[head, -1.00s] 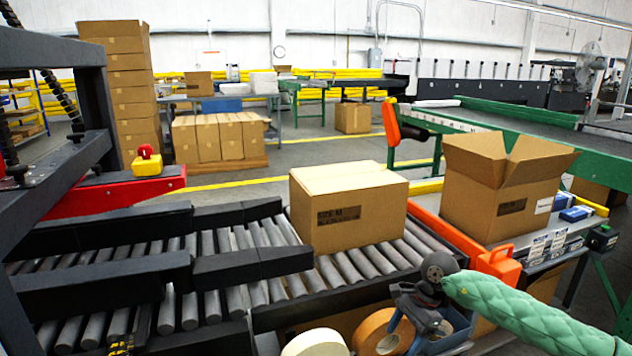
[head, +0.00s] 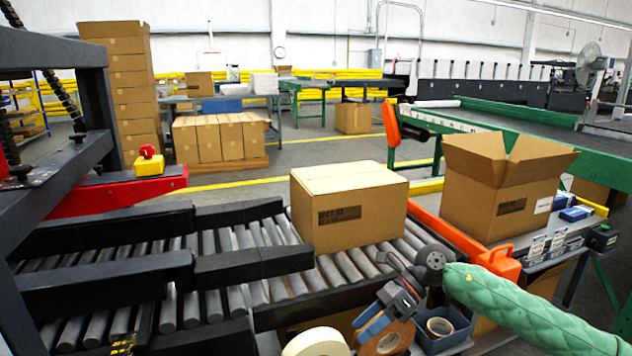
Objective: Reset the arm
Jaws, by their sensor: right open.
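My right gripper (head: 372,328) shows at the bottom centre of the head view, at the end of my green-sleeved right arm. It is open and empty, with its blue-tipped fingers pointing down and left. It is in front of the roller conveyor (head: 232,290), above tape rolls. A closed cardboard box (head: 350,212) sits on the rollers behind it, apart from the gripper. My left gripper is not in view.
An open cardboard box (head: 503,194) stands on the side table at right, beside small blue-and-white boxes (head: 548,240). A tan tape roll (head: 385,338), a white roll (head: 316,343) and a blue bin (head: 462,328) are below.

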